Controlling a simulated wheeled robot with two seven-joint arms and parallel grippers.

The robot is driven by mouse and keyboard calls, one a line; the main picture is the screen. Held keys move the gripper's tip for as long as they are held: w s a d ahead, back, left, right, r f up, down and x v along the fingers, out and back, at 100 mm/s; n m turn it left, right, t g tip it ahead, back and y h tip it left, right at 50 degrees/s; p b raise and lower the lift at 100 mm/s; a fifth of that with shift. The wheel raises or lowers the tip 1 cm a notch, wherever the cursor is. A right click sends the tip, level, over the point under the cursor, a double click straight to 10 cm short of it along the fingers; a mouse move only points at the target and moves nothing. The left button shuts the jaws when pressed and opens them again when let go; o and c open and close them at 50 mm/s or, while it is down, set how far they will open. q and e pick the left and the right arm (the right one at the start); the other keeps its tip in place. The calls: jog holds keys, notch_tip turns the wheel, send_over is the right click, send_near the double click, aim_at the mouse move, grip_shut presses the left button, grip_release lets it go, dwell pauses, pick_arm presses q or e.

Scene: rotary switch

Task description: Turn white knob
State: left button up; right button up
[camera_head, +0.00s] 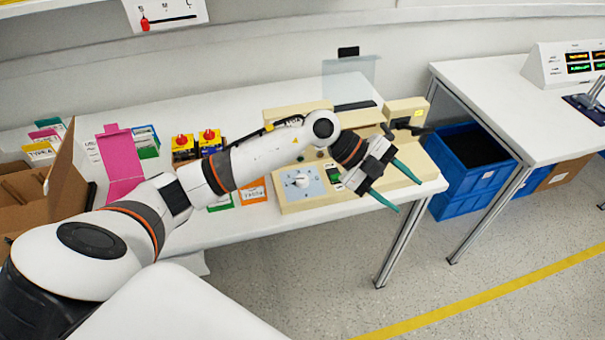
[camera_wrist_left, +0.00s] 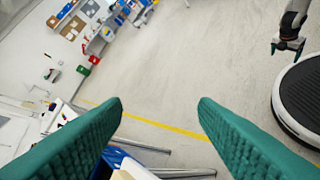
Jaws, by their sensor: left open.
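The white knob (camera_head: 302,180) sits on a light blue square plate on the beige control panel (camera_head: 290,204), at the front of the white table in the head view. My left gripper (camera_head: 408,196), with teal fingers, is open and empty. It is to the right of the knob, apart from it, over the panel's right end and the table edge.
Red-and-yellow emergency buttons (camera_head: 196,142), a pink folder (camera_head: 120,165) and an open cardboard box (camera_head: 50,185) are left on the table (camera_head: 225,235). A blue crate (camera_head: 470,160) stands between the tables. My left arm crosses above the table behind the knob.

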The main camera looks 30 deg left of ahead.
pick_arm(q)
jog(key=w+a+f+n+g+y, duration=0.1)
jog(key=w+a+f+n+y, duration=0.15)
jog(key=a+y, duration=0.7)
jog(key=r+n+g+y, duration=0.1)
jog(key=n+y, duration=0.1)
jog(key=n, duration=0.1)
send_over(302, 178)
notch_tip(302, 178, down, 11)
jog(key=shift+p, duration=0.75)
jog(key=c, duration=1)
